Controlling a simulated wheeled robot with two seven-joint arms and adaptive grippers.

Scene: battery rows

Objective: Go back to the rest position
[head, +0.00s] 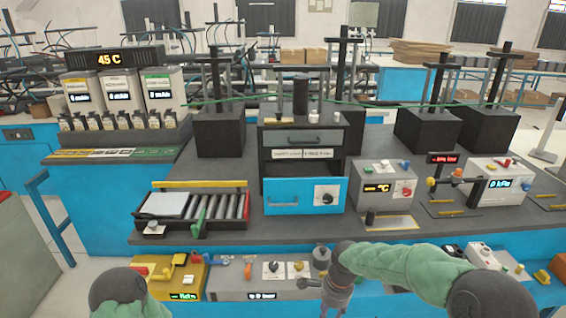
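My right arm comes in from the right in a green sleeve and bends at a dark wrist. My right gripper (333,302) hangs down at the bottom middle, over the front edge of the lower control panel. It is small and partly cut by the frame, so I cannot tell whether its fingers are open or shut. I see nothing clearly held in it. Of my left arm, only a dark rounded joint and a bit of green sleeve show at the bottom left. My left gripper is not in view.
A grey control panel (228,283) and a yellow panel (190,270) lie along the front. Behind them are a roller tray (240,222), a blue drawer (290,196) and a grey meter box (372,200). A battery rack (125,138) stands at the left.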

